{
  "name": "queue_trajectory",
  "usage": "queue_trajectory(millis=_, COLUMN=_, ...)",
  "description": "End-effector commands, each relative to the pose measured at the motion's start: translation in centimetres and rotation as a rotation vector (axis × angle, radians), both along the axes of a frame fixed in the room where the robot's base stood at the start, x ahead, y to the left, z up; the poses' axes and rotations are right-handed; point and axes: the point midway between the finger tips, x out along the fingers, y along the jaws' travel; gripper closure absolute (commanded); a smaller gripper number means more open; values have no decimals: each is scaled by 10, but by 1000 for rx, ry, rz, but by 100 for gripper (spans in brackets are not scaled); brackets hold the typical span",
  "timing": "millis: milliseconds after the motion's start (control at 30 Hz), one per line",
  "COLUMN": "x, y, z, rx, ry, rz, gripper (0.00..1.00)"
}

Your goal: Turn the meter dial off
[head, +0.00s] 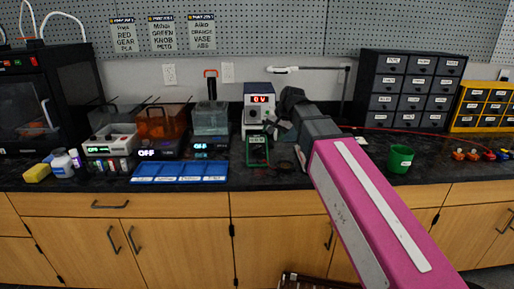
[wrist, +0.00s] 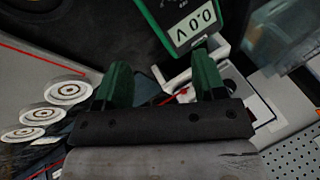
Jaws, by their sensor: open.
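The green-framed meter (head: 257,150) stands on the dark counter in front of a boxy unit in the head view. In the wrist view the meter (wrist: 172,22) is at the top edge, turned over in the picture, and its display reads 0.0 V. Its dial is cut off in the wrist view and too small to make out in the head view. My gripper (head: 280,128) is just right of the meter's upper part in the head view. In the wrist view my gripper (wrist: 160,80) has its two green-looking fingers apart, with no object visibly held.
The boxy unit (head: 258,92) with a red display stands behind the meter. A blue tray (head: 180,180) lies to the left, and a green cup (head: 400,158) stands right of my arm. Black drawers (head: 408,90) stand at the back right. Loose cable shows near the meter.

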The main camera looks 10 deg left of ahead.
Motion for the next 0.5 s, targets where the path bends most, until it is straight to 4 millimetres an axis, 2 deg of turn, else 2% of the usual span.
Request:
queue_trajectory(millis=33, x=-16, y=11, z=6, rx=-74, ry=-57, rz=103, gripper=36)
queue_trajectory(millis=200, x=-52, y=32, z=23, rx=-320, ry=-222, rz=415, gripper=36)
queue_trajectory(millis=333, x=-69, y=40, z=33, rx=-455, ry=-298, rz=580, gripper=36)
queue_trajectory(millis=500, x=-79, y=45, z=39, rx=-536, ry=-339, rz=678, gripper=36)
